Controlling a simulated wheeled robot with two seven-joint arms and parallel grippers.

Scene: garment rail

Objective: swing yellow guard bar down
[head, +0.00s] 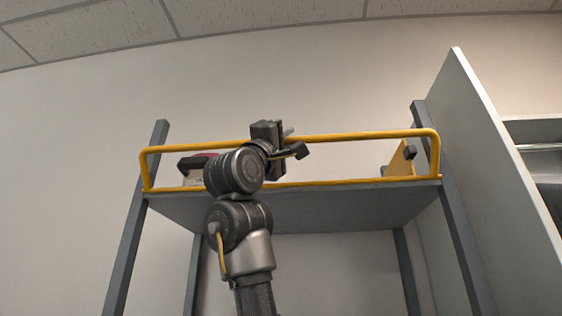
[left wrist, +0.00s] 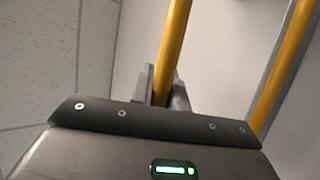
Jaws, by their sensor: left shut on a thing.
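The yellow guard bar (head: 365,135) is a long rounded frame standing upright along the front edge of the raised grey shelf (head: 340,208). My left gripper (head: 287,140) is at the bar's top rail, near the middle of its length. In the left wrist view the fingers (left wrist: 163,88) are shut around the yellow bar (left wrist: 174,45). My arm hides part of the bar's middle and of the lower rail. My right gripper is not in view.
Grey posts (head: 130,235) carry the shelf. A tall white panel (head: 490,150) stands close at its right side. A yellow angled piece (head: 399,161) is behind the bar at right, and a dark and red item (head: 197,161) at left. The space under the shelf looks clear.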

